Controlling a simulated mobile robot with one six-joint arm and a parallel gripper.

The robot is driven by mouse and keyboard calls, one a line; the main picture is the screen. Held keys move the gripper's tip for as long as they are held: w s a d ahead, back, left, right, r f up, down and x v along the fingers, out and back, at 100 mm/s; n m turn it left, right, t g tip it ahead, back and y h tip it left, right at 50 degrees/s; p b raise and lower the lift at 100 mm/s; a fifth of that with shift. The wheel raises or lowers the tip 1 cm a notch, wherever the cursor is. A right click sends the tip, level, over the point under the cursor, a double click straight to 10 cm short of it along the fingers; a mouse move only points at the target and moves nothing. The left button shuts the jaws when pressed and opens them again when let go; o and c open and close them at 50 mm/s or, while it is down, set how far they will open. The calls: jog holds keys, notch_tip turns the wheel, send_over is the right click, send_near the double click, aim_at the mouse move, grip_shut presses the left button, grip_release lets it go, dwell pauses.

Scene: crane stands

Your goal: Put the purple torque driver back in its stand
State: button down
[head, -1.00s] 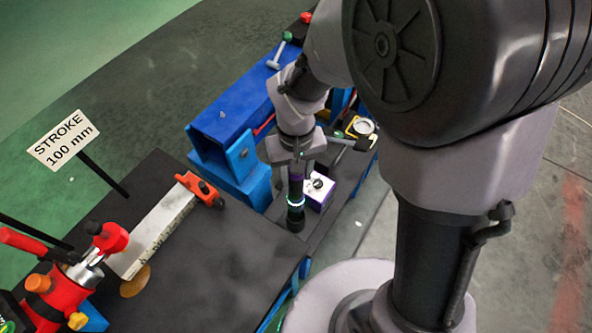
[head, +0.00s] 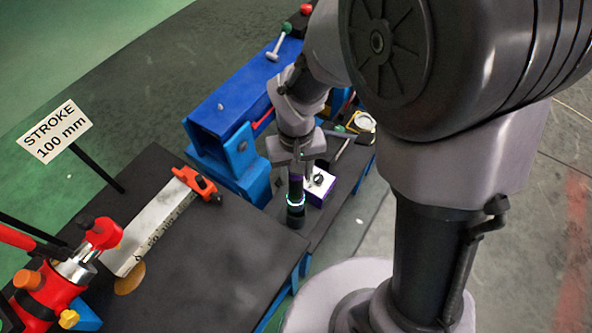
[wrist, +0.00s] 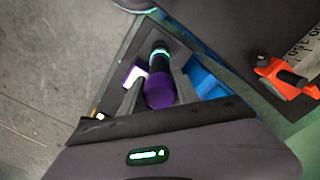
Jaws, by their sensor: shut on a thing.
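The torque driver (head: 296,214) has a black body, a glowing green-white ring and a purple upper end. My gripper (head: 296,175) is shut on its purple end and holds it roughly upright, black end down, over the dark bench strip. In the wrist view the driver (wrist: 160,62) sits between the two fingers of my gripper (wrist: 158,84). A white and purple block (head: 320,188) with a dark round part on it stands just right of the driver. It partly shows in the wrist view (wrist: 134,76). I cannot tell whether this block is the stand, or whether the driver's lower end touches the bench.
A blue beam (head: 232,110) on a blue support stands close left of my gripper. A hammer (head: 346,146) and a round gauge (head: 365,121) lie behind the block. A black table (head: 215,245) at the left front carries a metal bar and red tools. A sign stands left.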

jog(key=shift+f+b, duration=2.55)
jog(key=shift+f, duration=0.6)
jog(key=c, duration=0.8)
grip_release()
notch_tip(320, 180, up, 5)
jog(key=p, duration=0.4)
jog(key=shift+r+p, duration=0.2)
jog(key=shift+p, duration=0.1)
jog(key=shift+f, duration=0.15)
